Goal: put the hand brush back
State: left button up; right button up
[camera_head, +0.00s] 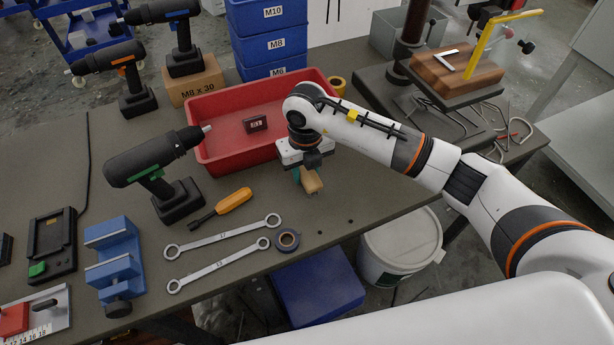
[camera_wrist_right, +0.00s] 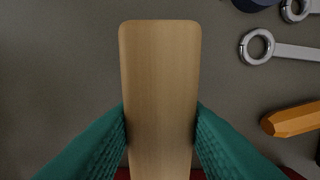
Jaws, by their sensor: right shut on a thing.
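The hand brush shows as a light wooden piece (camera_head: 312,182) below my right gripper (camera_head: 303,174), in front of the red bin. In the right wrist view its flat wooden handle (camera_wrist_right: 160,75) points up the picture, between the teal fingers of the right gripper (camera_wrist_right: 160,125). The fingers are shut on the handle's sides. The bristles are not visible in either view. I cannot tell whether the brush touches the bench. My left gripper is not in view.
The red bin (camera_head: 215,158) lies behind the gripper with a small dark box (camera_head: 256,123) in it. Left on the bench are a screwdriver (camera_head: 234,201), two wrenches (camera_head: 222,237), a tape roll (camera_head: 286,239) and a green-marked drill (camera_head: 150,165). A white bucket (camera_head: 400,245) stands below the front edge.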

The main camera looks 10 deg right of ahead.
aim_at(306, 179)
notch_tip(306, 179, down, 3)
jog(key=shift+r, duration=0.2)
jog(key=shift+f, duration=0.55)
jog(key=o, duration=1)
jog(key=shift+r, duration=0.1)
jog(key=shift+c, duration=0.2)
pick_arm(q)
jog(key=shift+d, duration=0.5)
pick_arm(e)
jog(key=shift+r, duration=0.3)
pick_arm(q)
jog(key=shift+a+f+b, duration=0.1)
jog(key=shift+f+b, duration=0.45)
pick_arm(e)
notch_tip(306, 179, up, 12)
jog(key=shift+f, duration=0.1)
